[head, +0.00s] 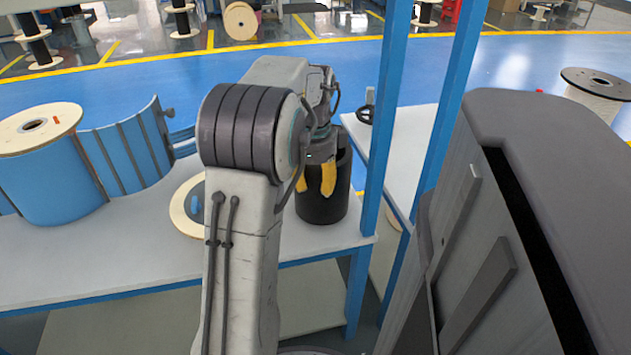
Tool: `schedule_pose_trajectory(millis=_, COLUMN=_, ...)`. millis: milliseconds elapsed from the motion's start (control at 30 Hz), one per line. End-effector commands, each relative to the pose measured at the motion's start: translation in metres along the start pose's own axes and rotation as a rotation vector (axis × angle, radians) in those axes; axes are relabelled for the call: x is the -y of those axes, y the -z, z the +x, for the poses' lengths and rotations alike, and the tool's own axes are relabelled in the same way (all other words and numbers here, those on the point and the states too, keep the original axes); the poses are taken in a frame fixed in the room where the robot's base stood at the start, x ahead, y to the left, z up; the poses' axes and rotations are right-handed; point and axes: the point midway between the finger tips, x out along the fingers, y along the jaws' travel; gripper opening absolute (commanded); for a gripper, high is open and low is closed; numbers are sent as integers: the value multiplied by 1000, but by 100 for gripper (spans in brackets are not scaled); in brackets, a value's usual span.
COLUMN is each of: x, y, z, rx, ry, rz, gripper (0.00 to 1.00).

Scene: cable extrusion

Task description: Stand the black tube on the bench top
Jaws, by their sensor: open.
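The black tube (322,208) stands upright on the light grey bench top (130,255), near its right end by the blue post. My gripper (318,186), with yellow fingers, is open at the upper part of the tube. From this view the fingers overlap the tube's near side and rim. I cannot tell whether they touch it. My arm hides part of the bench to the left of the tube.
A blue cable reel (58,180) with a wooden top stands at the left, beside curved blue panels (125,148). A wooden disc (183,208) lies left of the tube. A blue post (384,120) rises close right of it. The bench front is clear.

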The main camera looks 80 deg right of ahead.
Motion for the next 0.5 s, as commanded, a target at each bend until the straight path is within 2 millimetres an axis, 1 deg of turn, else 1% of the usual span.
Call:
schedule_pose_trajectory(millis=300, x=1, y=0, z=-44, rx=0, ry=3, rz=0, gripper=39)
schedule_pose_trajectory(millis=500, x=0, y=0, z=-66, rx=0, ry=2, rz=0, gripper=39)
